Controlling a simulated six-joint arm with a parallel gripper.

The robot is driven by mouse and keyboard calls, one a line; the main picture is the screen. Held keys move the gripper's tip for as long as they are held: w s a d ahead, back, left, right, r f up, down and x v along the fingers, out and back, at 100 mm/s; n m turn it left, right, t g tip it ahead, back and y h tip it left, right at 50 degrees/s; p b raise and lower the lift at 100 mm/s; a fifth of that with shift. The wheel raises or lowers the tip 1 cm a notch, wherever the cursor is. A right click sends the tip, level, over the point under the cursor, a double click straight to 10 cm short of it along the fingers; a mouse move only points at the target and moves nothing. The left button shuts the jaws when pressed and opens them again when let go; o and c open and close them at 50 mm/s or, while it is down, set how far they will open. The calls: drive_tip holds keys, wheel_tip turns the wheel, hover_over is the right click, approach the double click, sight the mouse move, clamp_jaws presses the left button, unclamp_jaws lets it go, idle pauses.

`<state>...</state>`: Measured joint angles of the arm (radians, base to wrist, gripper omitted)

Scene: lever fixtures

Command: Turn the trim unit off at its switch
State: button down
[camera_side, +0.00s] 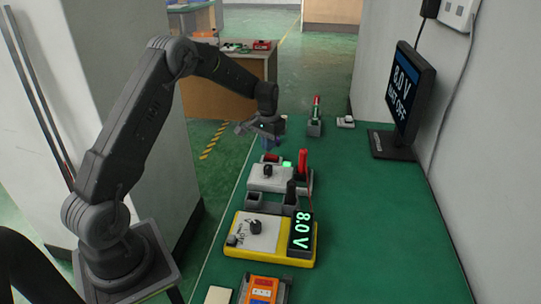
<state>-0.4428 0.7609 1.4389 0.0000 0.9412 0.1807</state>
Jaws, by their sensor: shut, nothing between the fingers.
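A yellow unit (268,255) with a white face, a dark knob (256,227) and a display reading 8.0 V (302,233) sits on the green bench. Behind it is a pale box (266,180) with a dark knob, a lit green lamp (287,165) and an upright red lever (303,164) at its right. No label tells which is the trim unit, and I cannot tell which part is its switch. My gripper (245,128) is shut and empty, above the bench's left edge, behind the pale box and apart from it.
A monitor (404,92) at right reads 8.0 V, with a second line ending in OFF. A fixture with a red and green upright part (315,118) stands farther back. An orange device (263,290) lies at the front. The bench's right side (380,230) is clear.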

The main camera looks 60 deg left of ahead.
sight(268, 155)
drive_tip(key=shift+f, duration=1.25)
idle(0.5)
drive_tip(key=shift+r, duration=3.5)
